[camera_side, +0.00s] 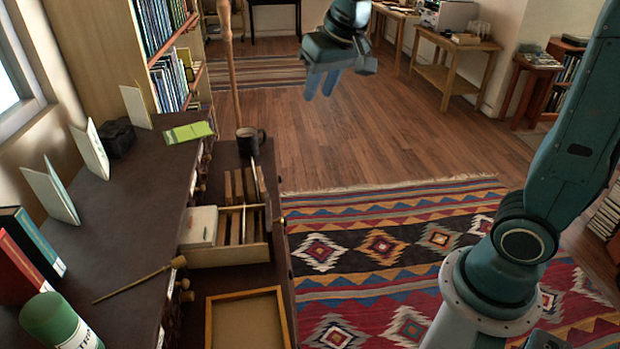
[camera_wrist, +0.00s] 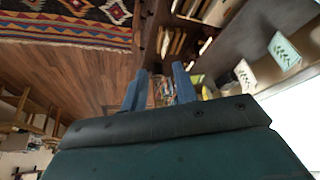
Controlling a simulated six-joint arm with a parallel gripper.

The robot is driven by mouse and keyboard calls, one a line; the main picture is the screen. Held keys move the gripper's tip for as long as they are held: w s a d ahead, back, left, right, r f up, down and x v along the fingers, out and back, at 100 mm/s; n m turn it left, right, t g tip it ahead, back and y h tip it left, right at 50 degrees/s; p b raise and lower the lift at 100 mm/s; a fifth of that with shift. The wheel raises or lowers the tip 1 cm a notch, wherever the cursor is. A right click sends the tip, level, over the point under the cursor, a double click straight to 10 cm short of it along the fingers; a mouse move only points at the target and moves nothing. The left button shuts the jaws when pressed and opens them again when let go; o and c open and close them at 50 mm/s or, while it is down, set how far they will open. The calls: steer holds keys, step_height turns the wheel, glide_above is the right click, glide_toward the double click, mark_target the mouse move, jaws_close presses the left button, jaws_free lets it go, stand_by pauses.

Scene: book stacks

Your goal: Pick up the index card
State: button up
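A block of pale cards (camera_side: 198,227) sits at the left end of an open wooden drawer (camera_side: 232,255); I cannot tell whether one of them is the index card. Several folded white cards stand on the dark cabinet top, including a near one (camera_side: 48,192) and a middle one (camera_side: 90,150). Two cards with green leaf prints (camera_wrist: 284,50) show at the right in the wrist view. My gripper (camera_side: 321,84) hangs high above the wooden floor, right of the cabinet and far from the cards. Its two fingers (camera_wrist: 159,90) are apart with nothing between them.
A dark mug (camera_side: 250,141) stands behind the drawer, and a wooden pole (camera_side: 230,65) rises beside it. A green slip (camera_side: 187,132), a thin stick (camera_side: 132,286) and a green cylinder (camera_side: 60,322) are on the cabinet top. A wood-rimmed tray (camera_side: 248,320) lies in front.

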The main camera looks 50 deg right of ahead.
steer(key=w+d+f+m+h, duration=0.1)
steer(key=w+f, duration=0.3)
steer(key=w, duration=0.4)
steer(key=w+d+f+m, duration=0.1)
steer(key=w+f, duration=0.4)
steer(key=w, duration=0.3)
steer(key=w+d+f+m, duration=0.1)
steer(key=w+f, duration=0.4)
steer(key=f, duration=0.2)
steer(key=w+d+f+m+g, duration=0.1)
steer(key=w+f, duration=0.3)
steer(key=f, duration=0.4)
steer(key=shift+w+h, duration=0.35)
steer(key=shift+h, duration=0.05)
steer(key=shift+d+f, duration=0.1)
steer(key=shift+f, duration=0.1)
steer(key=shift+x, duration=4.2)
steer(key=shift+d+f, duration=0.1)
steer(key=shift+f, duration=0.05)
steer(key=shift+x, duration=2.4)
steer(key=shift+d+f, duration=0.1)
steer(key=shift+f, duration=0.05)
